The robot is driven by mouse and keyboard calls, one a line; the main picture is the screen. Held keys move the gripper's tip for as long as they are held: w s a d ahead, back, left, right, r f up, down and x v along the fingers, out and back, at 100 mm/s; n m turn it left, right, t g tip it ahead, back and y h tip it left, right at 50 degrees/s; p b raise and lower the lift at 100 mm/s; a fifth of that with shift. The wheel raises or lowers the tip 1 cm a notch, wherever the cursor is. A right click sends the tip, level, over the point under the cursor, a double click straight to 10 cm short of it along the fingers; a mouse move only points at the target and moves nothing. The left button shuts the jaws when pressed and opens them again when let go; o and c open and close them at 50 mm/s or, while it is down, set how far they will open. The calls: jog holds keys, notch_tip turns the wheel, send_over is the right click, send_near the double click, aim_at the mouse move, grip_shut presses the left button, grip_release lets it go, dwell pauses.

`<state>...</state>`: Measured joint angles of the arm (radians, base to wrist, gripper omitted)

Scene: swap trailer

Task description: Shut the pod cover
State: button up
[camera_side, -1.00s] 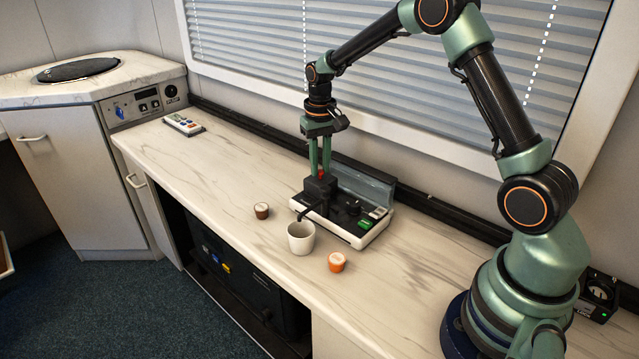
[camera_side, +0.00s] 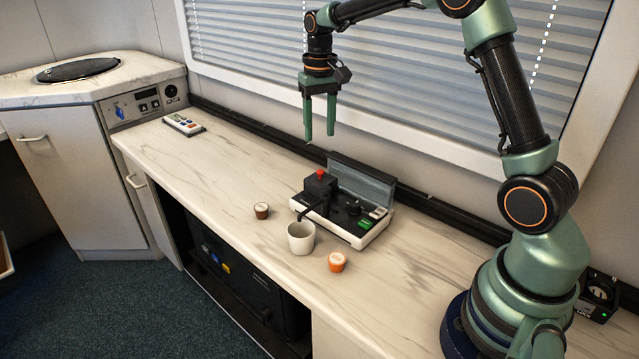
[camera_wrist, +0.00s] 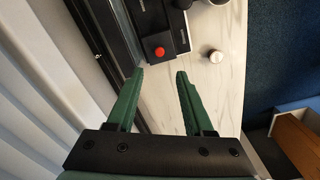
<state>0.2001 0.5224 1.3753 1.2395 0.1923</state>
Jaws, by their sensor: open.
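The coffee machine (camera_side: 372,232) stands on the counter, with a white base and a black brew block (camera_side: 318,186) at its left end. A red knob (camera_side: 320,173) sits on top of the block and also shows in the wrist view (camera_wrist: 159,51). The cover under the knob lies flat and looks closed, with no gap that I can make out. A white cup (camera_side: 301,239) stands under the spout. My gripper (camera_side: 319,135) is open and empty, above and apart from the block. In the wrist view its fingers (camera_wrist: 160,74) point towards the knob.
A brown pod (camera_side: 262,210) stands left of the cup and an orange pod (camera_side: 337,262) stands to its right. A clear tank (camera_side: 361,180) rises behind the machine. A remote-like device (camera_side: 183,124) lies far left. The counter between is clear.

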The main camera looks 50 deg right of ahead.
notch_tip(320, 180, up, 3)
jog(key=shift+f, duration=0.15)
jog(key=s+a+r+n+t, duration=0.2)
jog(key=s+a+r+t, duration=0.1)
jog(key=s+a+r, duration=0.4)
jog(key=s+a+f+n+t, duration=0.1)
jog(key=s, duration=0.5)
jog(key=s+a+f+n+t, duration=0.1)
jog(key=s+f, duration=0.1)
jog(key=s, duration=0.4)
jog(key=shift+a+f+n+t, duration=0.25)
jog(key=shift+a+n+t, duration=0.05)
